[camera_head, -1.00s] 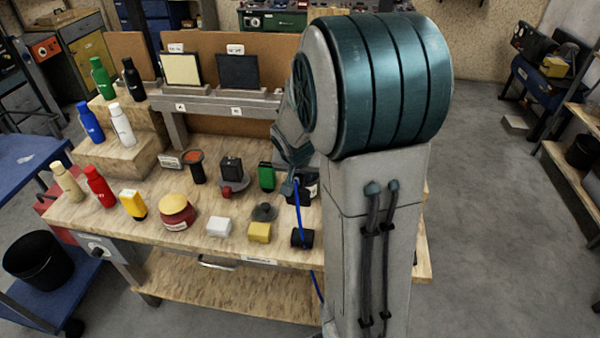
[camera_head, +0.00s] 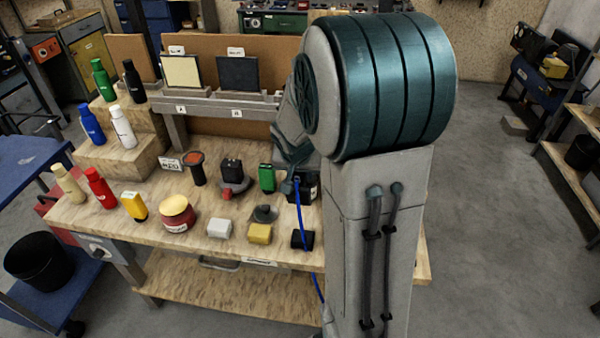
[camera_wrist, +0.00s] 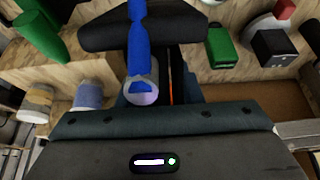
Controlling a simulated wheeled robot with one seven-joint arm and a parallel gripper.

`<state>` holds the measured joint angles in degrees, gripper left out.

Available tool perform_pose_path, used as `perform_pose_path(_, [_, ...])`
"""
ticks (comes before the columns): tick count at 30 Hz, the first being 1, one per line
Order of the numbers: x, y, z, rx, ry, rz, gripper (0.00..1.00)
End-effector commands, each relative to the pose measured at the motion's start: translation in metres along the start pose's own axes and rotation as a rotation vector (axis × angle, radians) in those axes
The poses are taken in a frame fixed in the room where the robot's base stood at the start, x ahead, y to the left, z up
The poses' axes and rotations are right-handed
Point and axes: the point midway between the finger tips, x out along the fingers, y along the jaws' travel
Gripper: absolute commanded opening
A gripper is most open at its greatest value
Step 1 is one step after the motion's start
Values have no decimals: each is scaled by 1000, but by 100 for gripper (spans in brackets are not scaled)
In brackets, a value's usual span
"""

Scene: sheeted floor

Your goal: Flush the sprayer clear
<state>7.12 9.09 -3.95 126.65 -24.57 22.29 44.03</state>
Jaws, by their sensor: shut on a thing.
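My gripper (camera_head: 292,186) is low over the right part of the bench, partly hidden by my arm in the head view. In the wrist view, its jaws are shut on what looks like the sprayer (camera_wrist: 141,38), a blue shape in front of a dark crosspiece. A pale round part (camera_wrist: 141,91) shows at its lower end. A blue hose (camera_head: 302,220) hangs from near the gripper and passes over the bench's front edge. A pale panel (camera_head: 181,72) and a dark panel (camera_head: 238,74) stand upright at the back. I see no spray.
The wooden bench (camera_head: 205,260) holds several bottles on the left, including a red bottle (camera_head: 100,188). A black block (camera_head: 302,239), yellow block (camera_head: 260,233), white block (camera_head: 219,228), round jar (camera_head: 177,213) and green item (camera_head: 267,178) crowd the front and middle.

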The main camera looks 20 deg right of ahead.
Motion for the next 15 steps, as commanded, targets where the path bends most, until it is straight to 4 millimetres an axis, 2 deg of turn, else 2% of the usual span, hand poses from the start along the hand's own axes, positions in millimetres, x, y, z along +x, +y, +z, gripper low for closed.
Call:
perform_pose_path(3, [-14, -1, -8, 1, 6, -3, 24])
perform_pose_path(15, [-44, 0, -22, 0, 5, -2, 24])
